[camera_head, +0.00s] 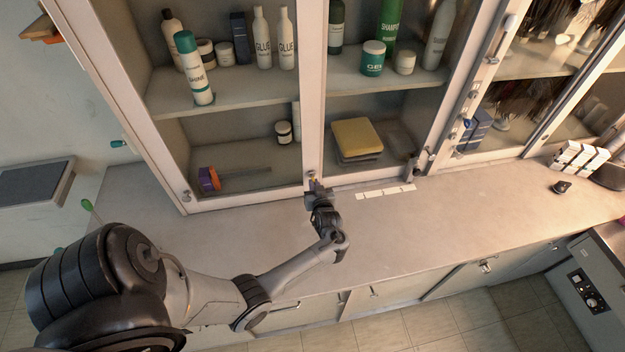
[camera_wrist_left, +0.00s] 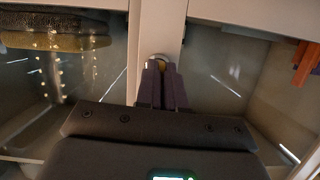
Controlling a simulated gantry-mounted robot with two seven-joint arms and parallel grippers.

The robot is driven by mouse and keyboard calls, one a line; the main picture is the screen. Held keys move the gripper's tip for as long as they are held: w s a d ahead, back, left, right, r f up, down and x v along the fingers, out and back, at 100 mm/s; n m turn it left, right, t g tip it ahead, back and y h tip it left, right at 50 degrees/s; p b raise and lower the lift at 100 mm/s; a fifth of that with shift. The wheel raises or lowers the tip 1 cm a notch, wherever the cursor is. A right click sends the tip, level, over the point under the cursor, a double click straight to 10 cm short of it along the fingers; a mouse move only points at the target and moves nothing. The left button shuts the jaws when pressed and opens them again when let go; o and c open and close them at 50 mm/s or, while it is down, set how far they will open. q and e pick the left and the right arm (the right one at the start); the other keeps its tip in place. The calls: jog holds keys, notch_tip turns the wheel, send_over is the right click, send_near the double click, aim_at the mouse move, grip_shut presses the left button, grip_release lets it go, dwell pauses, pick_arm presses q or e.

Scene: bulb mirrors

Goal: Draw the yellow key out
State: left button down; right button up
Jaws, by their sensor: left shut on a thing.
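The yellow key (camera_head: 313,180) is at the silver lock (camera_head: 312,174) low on the cabinet's middle frame post. In the left wrist view only a bit of yellow (camera_wrist_left: 160,66) shows between the fingertips, just in front of the round lock (camera_wrist_left: 158,58). My left gripper (camera_head: 315,187) is shut on the key, and its fingers (camera_wrist_left: 162,82) hide most of it. I cannot tell how deep the key sits in the lock. My right gripper is not in view.
The glass-fronted cabinet (camera_head: 312,100) holds bottles, jars and a yellow folded cloth (camera_head: 357,138). A white strip (camera_head: 385,193) lies on the counter (camera_head: 430,225) right of my gripper. The counter in front is mostly clear. White boxes (camera_head: 580,156) stand far right.

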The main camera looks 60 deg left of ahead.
pick_arm(q)
jog(key=shift+d, duration=0.2)
jog(key=s+d+p, duration=0.2)
jog(key=d+p, duration=0.1)
jog(key=d, duration=0.5)
jog(key=shift+s, duration=0.3)
dwell(0.5)
